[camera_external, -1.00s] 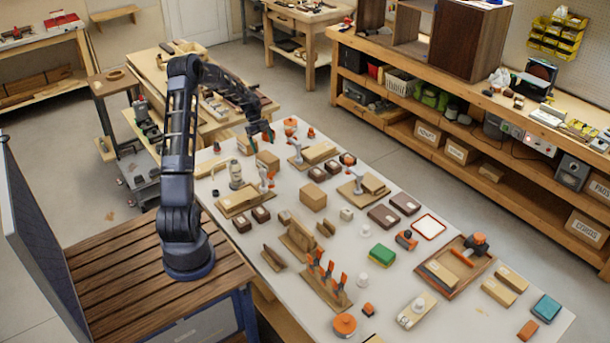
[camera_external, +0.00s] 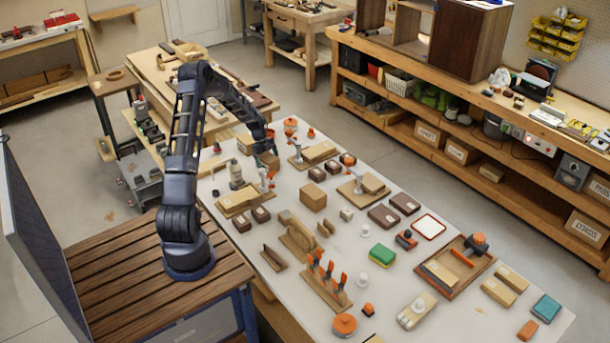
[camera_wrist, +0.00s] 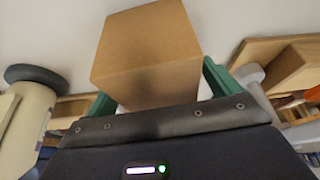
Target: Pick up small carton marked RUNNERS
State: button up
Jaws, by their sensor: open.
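A small plain brown carton (camera_wrist: 150,55) stands between the two green fingers of my gripper (camera_wrist: 160,85) in the wrist view. No lettering can be read on its visible faces. In the external view my gripper (camera_external: 267,152) is down at the far left part of the white bench, at a small carton (camera_external: 271,161) partly hidden by it. The gripper is open, with a finger at each side of the carton. I cannot tell whether the fingers touch it. Another plain brown carton (camera_external: 313,196) sits nearer the bench's middle, apart from the gripper.
A grey-white cylinder (camera_external: 236,175) stands left of the gripper, and also shows in the wrist view (camera_wrist: 28,125). A wooden piece with a clamp (camera_external: 267,180) is close in front. The white bench (camera_external: 400,290) holds many blocks and tools, with small bare gaps.

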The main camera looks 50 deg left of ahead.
jog(key=shift+d+f, duration=0.2)
jog(key=shift+f, duration=0.35)
jog(key=shift+f, duration=0.2)
dwell(0.4)
jog(key=c, duration=1.3)
jog(key=shift+o, duration=0.2)
